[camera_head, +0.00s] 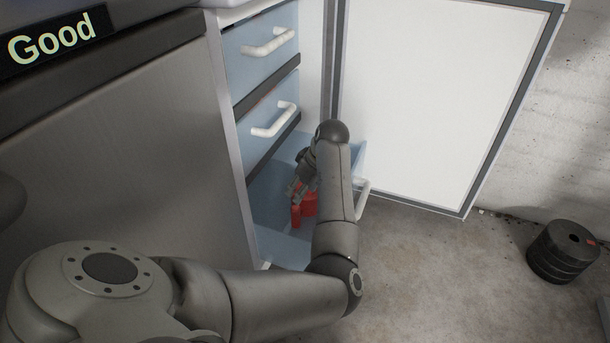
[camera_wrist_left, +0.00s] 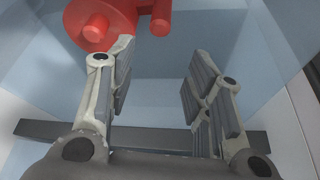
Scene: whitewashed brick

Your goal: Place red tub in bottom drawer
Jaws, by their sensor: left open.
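The red tub (camera_head: 309,204) is inside the open bottom drawer (camera_head: 284,246), partly hidden behind my left arm in the head view. In the left wrist view the red tub (camera_wrist_left: 103,17) is at the upper left, with short red pegs on it, cut off by the top edge. My left gripper (camera_head: 297,190) reaches down into the drawer, right beside the tub. In the wrist view its fingers (camera_wrist_left: 160,80) are apart with nothing between them; the left fingertip is close to the tub, and I cannot tell if it touches. My right gripper is not in view.
Two closed blue drawers with white handles, the upper (camera_head: 268,42) and the middle (camera_head: 272,120), are above the open one. A white cabinet door (camera_head: 435,100) stands open at right. A black weight stack (camera_head: 562,252) is on the floor at far right; the floor between is clear.

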